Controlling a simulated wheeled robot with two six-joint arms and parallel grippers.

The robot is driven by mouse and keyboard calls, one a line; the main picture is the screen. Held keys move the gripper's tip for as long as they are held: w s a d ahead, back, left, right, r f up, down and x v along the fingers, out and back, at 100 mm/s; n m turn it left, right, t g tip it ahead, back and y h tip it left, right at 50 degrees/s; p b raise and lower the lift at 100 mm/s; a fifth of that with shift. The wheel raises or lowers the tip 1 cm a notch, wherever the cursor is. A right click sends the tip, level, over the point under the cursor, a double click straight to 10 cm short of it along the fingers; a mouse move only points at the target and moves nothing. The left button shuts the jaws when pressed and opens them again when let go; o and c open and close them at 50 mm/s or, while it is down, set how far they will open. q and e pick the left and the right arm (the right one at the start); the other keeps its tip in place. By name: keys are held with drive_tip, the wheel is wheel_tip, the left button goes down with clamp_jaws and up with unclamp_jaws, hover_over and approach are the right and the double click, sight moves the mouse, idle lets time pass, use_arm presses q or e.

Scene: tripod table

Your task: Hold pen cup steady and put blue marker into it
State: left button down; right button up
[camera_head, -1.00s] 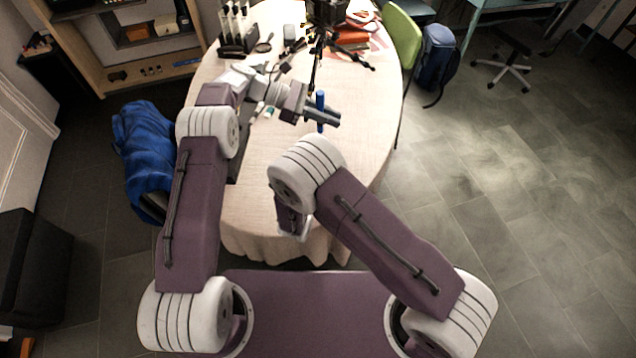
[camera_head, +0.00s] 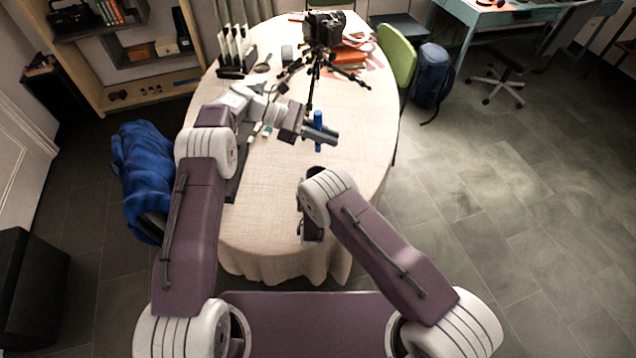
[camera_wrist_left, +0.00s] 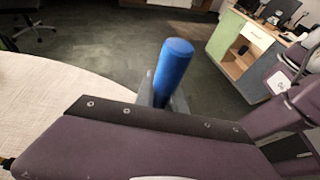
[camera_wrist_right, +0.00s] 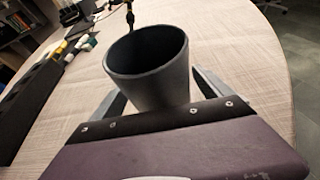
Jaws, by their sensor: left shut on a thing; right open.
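My left gripper (camera_head: 322,133) is shut on the blue marker (camera_head: 318,119) and holds it roughly upright above the table. The marker's blue upper end (camera_wrist_left: 173,68) stands up between the fingers in the left wrist view. The dark grey pen cup (camera_wrist_right: 150,78) stands upright on the table in the right wrist view, its mouth open and dark inside. My right gripper (camera_wrist_right: 157,96) is open, with one finger on each side of the cup; I cannot tell whether they touch it. In the head view my right arm largely hides this gripper and the cup.
A black tripod (camera_head: 316,65) stands farther back on the cloth-covered table (camera_head: 270,210). A rack with upright white items (camera_head: 232,50) is at the back left. A green chair (camera_head: 398,55) stands at the right edge. The table's right middle is clear.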

drive_tip(key=shift+x, duration=0.8)
drive_tip(key=c, duration=1.6)
use_arm(q)
wheel_tip(320, 180, down, 13)
drive_tip(key=c, duration=1.3)
unclamp_jaws()
